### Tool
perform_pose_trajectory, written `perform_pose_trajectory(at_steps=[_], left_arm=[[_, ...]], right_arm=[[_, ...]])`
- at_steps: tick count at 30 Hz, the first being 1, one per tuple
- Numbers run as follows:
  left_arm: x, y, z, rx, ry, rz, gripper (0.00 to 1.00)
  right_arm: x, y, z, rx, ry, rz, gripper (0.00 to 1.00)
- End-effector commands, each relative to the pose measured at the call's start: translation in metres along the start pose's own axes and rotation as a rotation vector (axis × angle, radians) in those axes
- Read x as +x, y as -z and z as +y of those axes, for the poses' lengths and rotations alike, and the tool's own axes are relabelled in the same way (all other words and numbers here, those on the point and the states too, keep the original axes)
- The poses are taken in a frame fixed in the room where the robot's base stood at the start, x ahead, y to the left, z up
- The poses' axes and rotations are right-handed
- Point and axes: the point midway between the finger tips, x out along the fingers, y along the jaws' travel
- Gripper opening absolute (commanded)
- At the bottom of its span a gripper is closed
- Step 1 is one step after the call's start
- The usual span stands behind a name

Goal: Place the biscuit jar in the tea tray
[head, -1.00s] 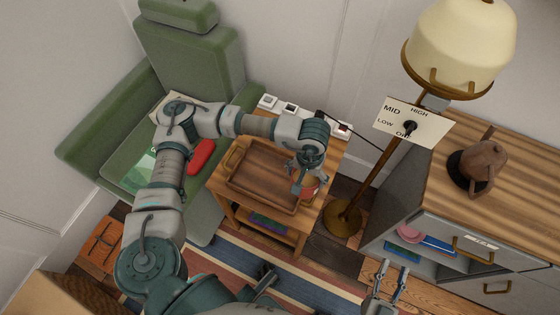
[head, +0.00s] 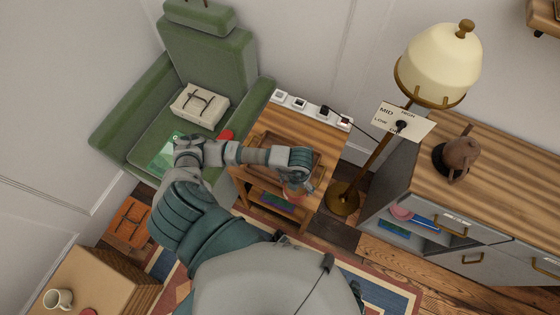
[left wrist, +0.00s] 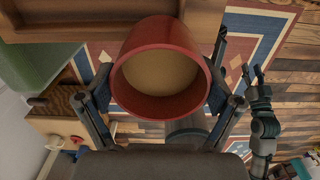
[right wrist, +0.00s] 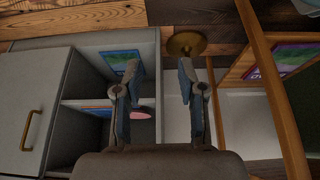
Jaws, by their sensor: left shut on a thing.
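The biscuit jar, red with a tan round face, is held between the fingers of my left gripper (left wrist: 162,82); the jar (left wrist: 160,45) fills the middle of the left wrist view. In the head view the jar (head: 292,197) is small and partly hidden by the gripper, near the front edge of the side table. The brown wooden tea tray (head: 275,140) lies on that table, partly covered by my left arm. My right gripper (right wrist: 160,66) is open and empty; it also shows in the left wrist view (left wrist: 258,80).
A floor lamp (head: 378,165) stands right of the table, beside a cabinet (head: 500,190) with a brown teapot (head: 461,157). A power strip (head: 312,108) runs along the table's back. A green armchair (head: 205,60) stands left, with a wrapped parcel (head: 200,103).

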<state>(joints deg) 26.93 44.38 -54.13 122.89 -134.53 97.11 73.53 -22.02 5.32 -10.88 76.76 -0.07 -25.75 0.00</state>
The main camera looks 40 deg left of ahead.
Motion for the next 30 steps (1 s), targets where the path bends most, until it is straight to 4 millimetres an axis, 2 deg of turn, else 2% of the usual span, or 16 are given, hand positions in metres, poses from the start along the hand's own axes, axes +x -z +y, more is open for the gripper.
perform_pose_trajectory(at_steps=[1,3,6,9,13,17,24,30], left_arm=[[-0.006,0.01,0.004,-0.134,0.001,0.004,0.31],[-0.005,0.021,0.009,-0.326,0.0,0.004,0.31],[-0.004,0.033,0.015,-0.547,-0.001,0.003,0.31],[-0.003,0.04,0.02,-0.697,0.001,0.002,0.31],[-0.001,0.039,0.024,-0.793,0.002,0.0,0.31],[0.002,0.015,0.029,-0.811,0.003,-0.003,0.31],[0.009,-0.053,0.037,-0.81,0.003,-0.002,0.31],[0.013,-0.097,0.043,-0.808,0.003,0.0,0.31]], right_arm=[[-0.007,-0.016,0.002,0.001,-0.003,-0.058,0.4],[-0.009,-0.044,0.004,0.004,-0.005,-0.138,0.4],[-0.015,-0.076,0.006,0.006,-0.007,-0.229,0.4],[-0.019,-0.098,0.007,0.008,-0.008,-0.291,0.4],[-0.022,-0.111,0.007,0.009,-0.01,-0.329,0.4],[-0.021,-0.113,0.006,0.01,-0.01,-0.335,0.4],[-0.021,-0.108,0.007,0.01,-0.01,-0.329,0.4],[-0.021,-0.102,0.007,0.011,-0.011,-0.327,0.4]])
